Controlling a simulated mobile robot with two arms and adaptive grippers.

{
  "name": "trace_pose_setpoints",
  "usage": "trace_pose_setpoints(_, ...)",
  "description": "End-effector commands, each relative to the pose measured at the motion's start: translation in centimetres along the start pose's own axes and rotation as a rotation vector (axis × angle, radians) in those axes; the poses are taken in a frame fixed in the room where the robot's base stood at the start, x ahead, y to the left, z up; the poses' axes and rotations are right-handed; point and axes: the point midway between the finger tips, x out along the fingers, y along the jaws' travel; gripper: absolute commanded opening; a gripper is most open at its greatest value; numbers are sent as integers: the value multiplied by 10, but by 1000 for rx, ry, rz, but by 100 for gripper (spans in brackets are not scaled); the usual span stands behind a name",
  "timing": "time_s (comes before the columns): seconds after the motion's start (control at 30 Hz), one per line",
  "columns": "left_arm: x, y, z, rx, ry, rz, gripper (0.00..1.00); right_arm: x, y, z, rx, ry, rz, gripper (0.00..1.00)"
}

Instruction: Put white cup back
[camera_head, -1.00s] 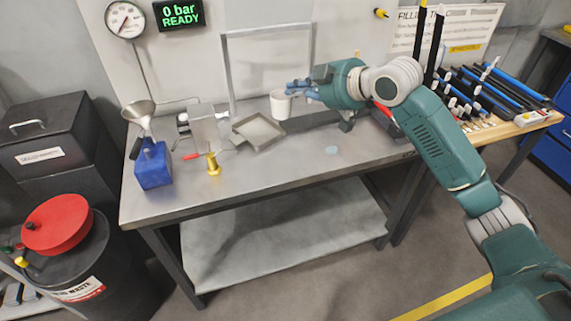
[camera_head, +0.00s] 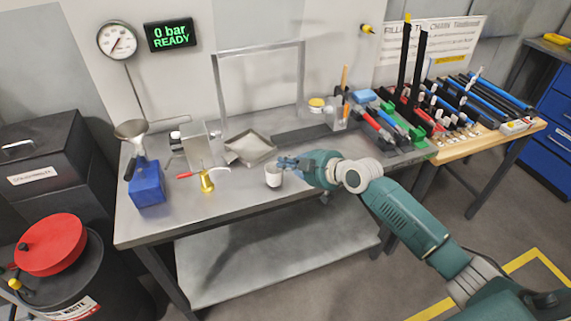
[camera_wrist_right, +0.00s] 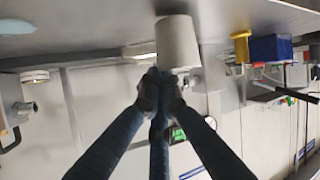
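The white cup (camera_head: 273,177) is upright over the front middle of the steel bench, in front of the grey tray. My right gripper (camera_head: 287,164) meets the cup from the right with its blue-grey fingers shut on it at the upper side. In the upside-down right wrist view, the fingertips (camera_wrist_right: 160,78) are close together against the cup's rim end, and the cup (camera_wrist_right: 177,42) stands beyond them with its base close to the bench top. I cannot tell whether the base touches the bench. My left gripper is out of view.
The grey tray (camera_head: 250,148) lies behind the cup. A brass piece (camera_head: 207,181) and a blue block with a funnel (camera_head: 147,184) stand to the left. A metal frame (camera_head: 214,85) rises behind.

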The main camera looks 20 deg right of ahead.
Motion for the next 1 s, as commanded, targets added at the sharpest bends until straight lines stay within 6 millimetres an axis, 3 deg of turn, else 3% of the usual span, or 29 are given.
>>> trace_pose_setpoints(0.43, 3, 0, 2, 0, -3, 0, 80, 6, -4, 10, 0, 1, 0, 0)
trace_pose_setpoints(0.57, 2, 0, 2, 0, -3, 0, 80, 5, -4, 9, 0, 1, 0, 23)
trace_pose_setpoints(0.87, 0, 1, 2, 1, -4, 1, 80, 4, -3, 7, 0, 0, 0, 23)
trace_pose_setpoints(1.0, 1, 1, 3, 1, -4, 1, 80, -7, -2, 9, -3, -1, 1, 23)
